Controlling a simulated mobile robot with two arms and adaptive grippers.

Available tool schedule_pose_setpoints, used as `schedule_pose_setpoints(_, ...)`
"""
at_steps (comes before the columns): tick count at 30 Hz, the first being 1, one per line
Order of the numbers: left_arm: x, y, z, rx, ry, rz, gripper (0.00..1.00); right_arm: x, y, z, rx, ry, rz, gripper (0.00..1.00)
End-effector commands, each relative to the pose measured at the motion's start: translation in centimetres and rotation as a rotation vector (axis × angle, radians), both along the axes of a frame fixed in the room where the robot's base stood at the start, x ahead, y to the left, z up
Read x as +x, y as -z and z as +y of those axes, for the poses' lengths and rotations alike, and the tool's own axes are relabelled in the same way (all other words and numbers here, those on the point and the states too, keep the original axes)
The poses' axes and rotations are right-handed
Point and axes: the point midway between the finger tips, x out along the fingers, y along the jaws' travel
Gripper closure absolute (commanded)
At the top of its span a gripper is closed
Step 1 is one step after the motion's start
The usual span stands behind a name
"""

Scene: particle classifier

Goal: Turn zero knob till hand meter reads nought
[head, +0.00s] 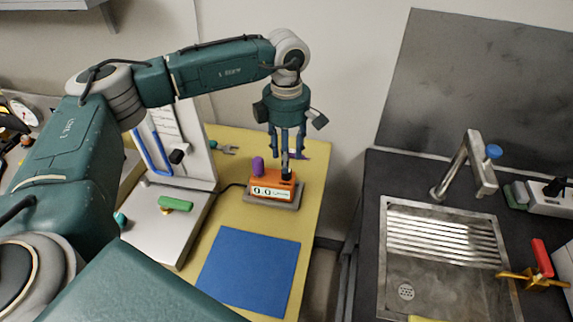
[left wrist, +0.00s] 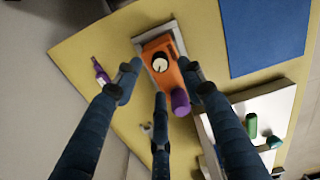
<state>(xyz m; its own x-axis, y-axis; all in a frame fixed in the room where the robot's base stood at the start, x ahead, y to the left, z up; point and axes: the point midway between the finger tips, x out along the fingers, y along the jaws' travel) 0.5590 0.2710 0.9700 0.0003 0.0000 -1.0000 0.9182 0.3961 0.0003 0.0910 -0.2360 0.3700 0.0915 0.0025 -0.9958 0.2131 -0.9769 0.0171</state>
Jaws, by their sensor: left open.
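The orange hand meter (head: 272,184) stands on a grey base on the yellow bench top. Its front display (head: 270,191) appears to read 0.0; the small text beside it is too small to read. A black zero knob (head: 287,173) sits on its top right; in the left wrist view the knob (left wrist: 160,64) shows a white face. A purple part (head: 258,165) stands up at the meter's other end. My left gripper (head: 288,152) points straight down over the knob, its fingers open and spread around the knob's place. Whether any finger touches the knob cannot be told.
A blue mat (head: 250,268) lies in front of the meter. A grey stand (head: 162,222) with a green-handled part is to the left. A wrench (head: 229,150) and a purple tool (left wrist: 99,70) lie near the meter. A sink (head: 440,255) is at right.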

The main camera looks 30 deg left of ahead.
Motion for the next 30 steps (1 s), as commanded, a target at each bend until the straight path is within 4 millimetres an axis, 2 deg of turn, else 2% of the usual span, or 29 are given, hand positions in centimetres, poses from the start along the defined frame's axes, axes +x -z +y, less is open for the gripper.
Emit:
schedule_pose_setpoints(1,0.1,-1.2,-0.1,-0.002,0.0,-0.004,0.6,0.0,0.0,0.0,0.0,0.0,0.0,0.52)
schedule_pose_setpoints(6,0.1,-4.5,0.0,-0.001,0.0,-0.003,0.6,0.0,0.0,0.1,0.001,0.0,0.0,0.52)
schedule_pose_setpoints(12,0.0,-6.6,0.0,-0.001,0.0,0.0,0.6,0.0,0.0,0.1,0.001,0.0,0.0,0.52)
schedule_pose_setpoints(30,0.0,-7.1,0.0,0.0,0.001,0.0,0.6,0.0,-0.2,0.1,0.001,0.0,0.0,0.52)
